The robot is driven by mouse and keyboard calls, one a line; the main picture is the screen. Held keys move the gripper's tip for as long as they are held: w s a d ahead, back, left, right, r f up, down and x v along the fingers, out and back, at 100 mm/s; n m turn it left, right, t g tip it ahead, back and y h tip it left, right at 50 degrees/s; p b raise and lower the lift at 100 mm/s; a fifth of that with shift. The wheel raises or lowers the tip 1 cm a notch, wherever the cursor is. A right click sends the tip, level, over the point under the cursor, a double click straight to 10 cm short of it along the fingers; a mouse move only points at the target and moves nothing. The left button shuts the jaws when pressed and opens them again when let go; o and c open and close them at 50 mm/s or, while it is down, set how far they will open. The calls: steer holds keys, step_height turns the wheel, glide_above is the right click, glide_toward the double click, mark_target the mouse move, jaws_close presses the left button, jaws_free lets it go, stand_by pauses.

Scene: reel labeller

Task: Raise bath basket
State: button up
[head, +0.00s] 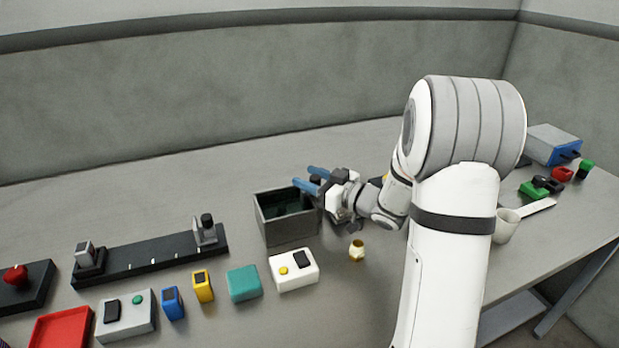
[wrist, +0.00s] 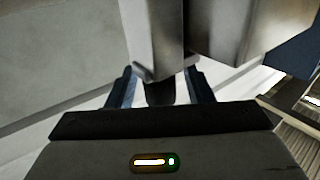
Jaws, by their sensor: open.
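The bath is a dark grey open-topped box (head: 286,233) on the bench, left of my arm in the head view. Its inside is dark and greenish; I cannot make out the basket clearly in it. My gripper (head: 305,177) has blue fingers and is open at the bath's back right rim, pointing left. In the wrist view the two blue fingers of my gripper (wrist: 160,88) stand apart. A dark upright piece (wrist: 159,93) shows between them, below a grey metal block (wrist: 155,35). I cannot tell whether these belong to the basket.
A white box with a yellow button (head: 294,269) and a small brass piece (head: 356,250) stand in front of the bath. A black rail (head: 150,262) lies to the left. A white cup (head: 506,226) and a blue-grey box (head: 551,145) are right of my arm. The bench behind the bath is clear.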

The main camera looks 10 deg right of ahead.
steer(key=shift+w+a, duration=0.15)
steer(key=shift+c, duration=0.4)
jaws_close()
